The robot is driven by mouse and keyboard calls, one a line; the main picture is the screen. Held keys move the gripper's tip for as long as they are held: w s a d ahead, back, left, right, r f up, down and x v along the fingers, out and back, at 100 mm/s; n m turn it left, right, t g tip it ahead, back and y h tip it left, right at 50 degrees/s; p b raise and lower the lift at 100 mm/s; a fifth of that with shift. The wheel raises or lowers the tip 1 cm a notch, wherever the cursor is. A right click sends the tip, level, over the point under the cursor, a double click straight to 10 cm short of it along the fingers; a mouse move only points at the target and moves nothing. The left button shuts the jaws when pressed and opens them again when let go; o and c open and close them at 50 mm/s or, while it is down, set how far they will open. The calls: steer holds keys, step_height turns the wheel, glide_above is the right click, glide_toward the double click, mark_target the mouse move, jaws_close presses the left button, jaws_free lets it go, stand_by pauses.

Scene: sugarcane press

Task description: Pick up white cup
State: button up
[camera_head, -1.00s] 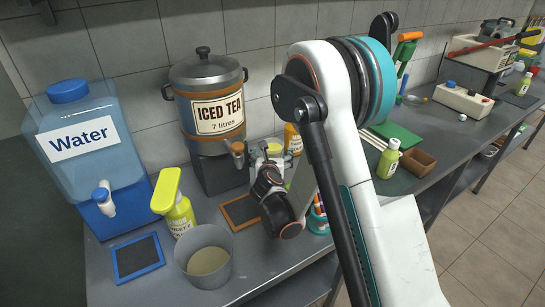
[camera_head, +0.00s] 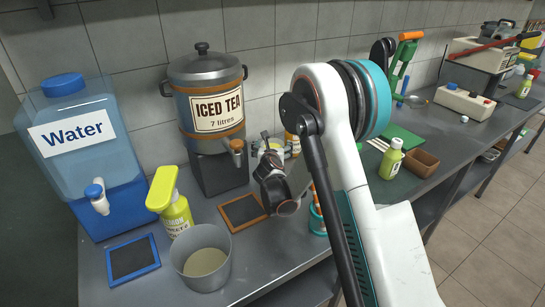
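My gripper (camera_head: 276,146) is small in view beside the iced tea dispenser, right of its tap. A pale white-and-yellow round thing (camera_head: 264,150) shows at the fingers; it may be the white cup, but it is mostly hidden by my gripper and wrist. I cannot tell whether the fingers touch it or are closed on it. A grey-white tub-like vessel (camera_head: 187,262) with pale contents stands at the counter's front, well apart from my gripper.
The iced tea dispenser (camera_head: 206,78) and water dispenser (camera_head: 75,165) stand at the wall. A yellow-green spray bottle (camera_head: 176,215), blue-framed board (camera_head: 133,259) and brown-framed board (camera_head: 242,212) are on the counter (camera_head: 262,265). A green bottle (camera_head: 391,160) and brown box (camera_head: 421,162) stand right of my arm.

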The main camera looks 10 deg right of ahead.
steer(key=c, duration=1.3)
steer(key=shift+r, duration=0.25)
